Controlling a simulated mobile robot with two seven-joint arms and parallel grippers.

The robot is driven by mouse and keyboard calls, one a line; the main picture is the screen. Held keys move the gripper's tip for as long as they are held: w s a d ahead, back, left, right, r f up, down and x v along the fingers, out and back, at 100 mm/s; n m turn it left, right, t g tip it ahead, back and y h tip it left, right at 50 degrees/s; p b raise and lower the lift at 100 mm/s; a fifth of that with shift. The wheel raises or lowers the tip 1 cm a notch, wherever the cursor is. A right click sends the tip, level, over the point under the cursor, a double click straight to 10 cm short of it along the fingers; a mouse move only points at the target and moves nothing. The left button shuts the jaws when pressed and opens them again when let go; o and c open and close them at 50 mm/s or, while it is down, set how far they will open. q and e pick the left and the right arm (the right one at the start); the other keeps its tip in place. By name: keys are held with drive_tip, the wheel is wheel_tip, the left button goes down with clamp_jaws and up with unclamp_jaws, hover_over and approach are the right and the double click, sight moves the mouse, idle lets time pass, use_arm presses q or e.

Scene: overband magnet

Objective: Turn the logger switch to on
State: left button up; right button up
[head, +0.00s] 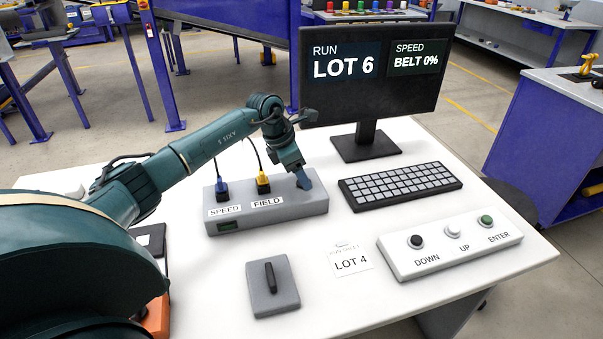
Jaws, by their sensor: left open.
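A grey box (290,209) lies on the white desk, with sockets marked SPEED and FIELD. A blue plug (221,188) is in SPEED and a yellow plug (263,184) is in FIELD. A small dark green window (228,225) is on its front. My left gripper (303,180) is open, pointing down at the right end of the box; whether it touches is unclear. Anything beneath its fingers is hidden. A separate grey plate with a black lever (270,278) lies in front. No part is labelled as the logger switch. My right gripper is not in view.
A monitor (370,62) reading LOT 6 and BELT 0% stands behind. A keyboard (400,186) and a DOWN/UP/ENTER button panel (450,250) lie to the right. A LOT 4 paper (350,260) lies on the white desk (190,265) between plate and panel.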

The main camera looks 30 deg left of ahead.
use_arm(q)
drive_tip(key=shift+w+d+f, duration=0.15)
drive_tip(key=shift+f, duration=0.3)
drive_tip(key=c, duration=1)
